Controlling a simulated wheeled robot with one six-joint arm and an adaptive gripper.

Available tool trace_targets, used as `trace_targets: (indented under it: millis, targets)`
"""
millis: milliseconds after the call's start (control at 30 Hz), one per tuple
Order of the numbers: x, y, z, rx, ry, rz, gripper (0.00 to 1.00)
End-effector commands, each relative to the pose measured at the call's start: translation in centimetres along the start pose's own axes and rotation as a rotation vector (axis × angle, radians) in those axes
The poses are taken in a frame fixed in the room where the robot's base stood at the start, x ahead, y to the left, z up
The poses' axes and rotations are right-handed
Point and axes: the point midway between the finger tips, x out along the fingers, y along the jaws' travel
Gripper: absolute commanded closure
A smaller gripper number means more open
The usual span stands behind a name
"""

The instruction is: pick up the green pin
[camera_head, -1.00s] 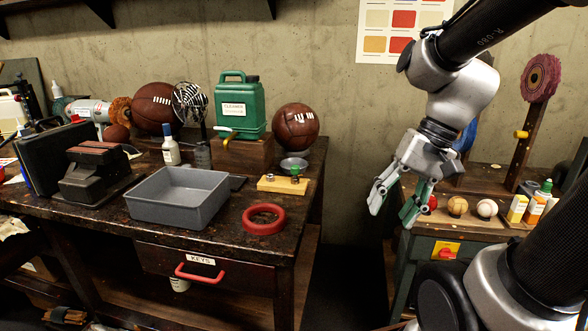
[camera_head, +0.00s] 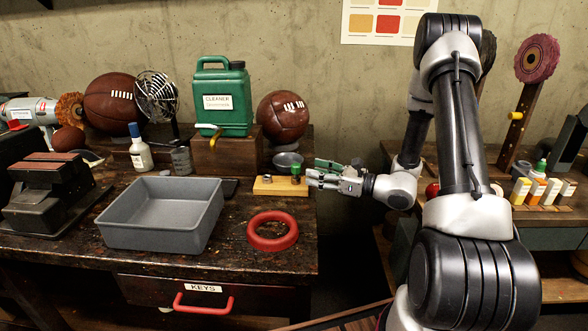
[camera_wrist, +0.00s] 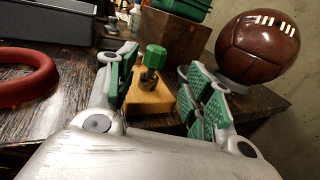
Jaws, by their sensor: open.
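The green pin (camera_head: 295,170) has a green knob on a metal stem and stands upright at the right end of a small wooden block (camera_head: 272,188) on the dark bench. In the wrist view the green pin (camera_wrist: 156,58) appears between the two fingers, with the block (camera_wrist: 152,96) under it. My gripper (camera_head: 311,173) is level with the block, just right of the pin, and points left at it. In the wrist view my gripper (camera_wrist: 160,72) is open, its green-padded fingers apart on either side of the pin. I cannot tell whether either finger touches it.
A green cleaner can (camera_head: 224,100) stands on a wooden box. A red ring (camera_head: 272,243) and a grey tray (camera_head: 120,236) lie in front and left.

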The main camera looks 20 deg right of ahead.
Motion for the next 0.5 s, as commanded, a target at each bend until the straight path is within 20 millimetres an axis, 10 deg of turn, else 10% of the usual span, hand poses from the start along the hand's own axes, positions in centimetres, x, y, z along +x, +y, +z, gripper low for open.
trace_targets:
  millis: [500]
  targets:
    - [6.9,0.8,-0.1,-0.002,0.001,0.006,0.49]
